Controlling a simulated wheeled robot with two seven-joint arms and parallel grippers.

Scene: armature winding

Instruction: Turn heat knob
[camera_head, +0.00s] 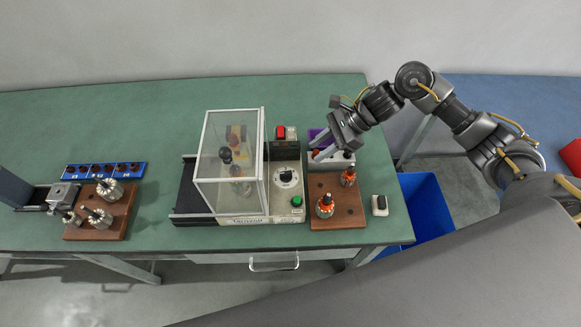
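The heat knob (286,176) is a small black knob on a round white dial. It sits on the light panel of the machine (289,155), right of the clear-walled box (226,165). My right gripper (315,151) is above and to the right of the knob, over the purple and white holder. Its two fingers point down and left and look spread, with nothing seen between them. It is apart from the knob. My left gripper is not in view.
A red button (281,132) and a green button (297,201) flank the knob. A wooden block (337,213) with two orange-wound armatures stands at the right. Another wooden block (75,231) with metal armatures and a blue rack (128,169) are at the left. Table's back left is clear.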

